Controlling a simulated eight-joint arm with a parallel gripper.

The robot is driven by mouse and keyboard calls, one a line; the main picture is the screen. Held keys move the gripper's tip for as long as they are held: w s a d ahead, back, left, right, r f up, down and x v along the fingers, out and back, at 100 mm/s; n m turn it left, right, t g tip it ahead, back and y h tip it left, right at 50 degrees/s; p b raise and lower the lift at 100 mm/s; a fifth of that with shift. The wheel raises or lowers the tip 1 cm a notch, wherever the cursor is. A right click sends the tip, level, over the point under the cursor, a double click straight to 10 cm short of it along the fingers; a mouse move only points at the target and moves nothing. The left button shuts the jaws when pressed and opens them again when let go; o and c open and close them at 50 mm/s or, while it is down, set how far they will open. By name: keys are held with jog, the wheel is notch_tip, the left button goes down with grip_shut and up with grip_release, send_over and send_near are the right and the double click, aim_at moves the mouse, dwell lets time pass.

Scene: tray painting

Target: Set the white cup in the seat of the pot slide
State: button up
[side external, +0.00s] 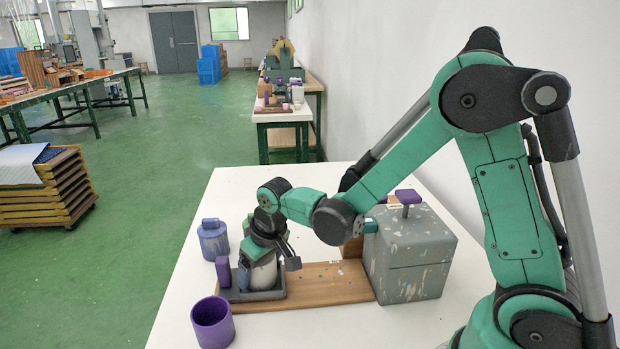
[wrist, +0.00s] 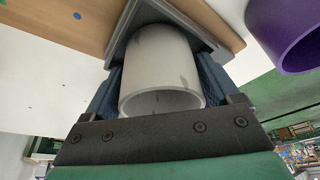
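The white cup (side external: 265,273) stands low in the grey tray-like seat of the pot slide (side external: 270,295), at the left end of a wooden board. In the wrist view the white cup (wrist: 158,65) shows its round open rim, with the grey seat edge (wrist: 208,28) around its far end. My gripper (side external: 262,262) points down over the seat. Its blue-grey fingers lie against both sides of the cup, shut on it. Whether the cup's base touches the seat floor is hidden. The slide's purple handle (side external: 222,272) stands at its left.
A purple open cup (side external: 213,323) stands just in front of the slide. A blue-grey pot (side external: 213,240) stands behind it at left. A large paint-spattered grey box (side external: 410,255) with a purple knob stands at the right end of the wooden board (side external: 335,284). The white table's front is mostly clear.

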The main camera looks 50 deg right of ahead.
jog(key=v, duration=1.2)
jog(key=s+d+t, duration=0.2)
jog(key=s+t, duration=0.1)
jog(key=s, duration=0.3)
jog(key=shift+s+f+t, duration=0.4)
jog(key=shift+f, duration=0.05)
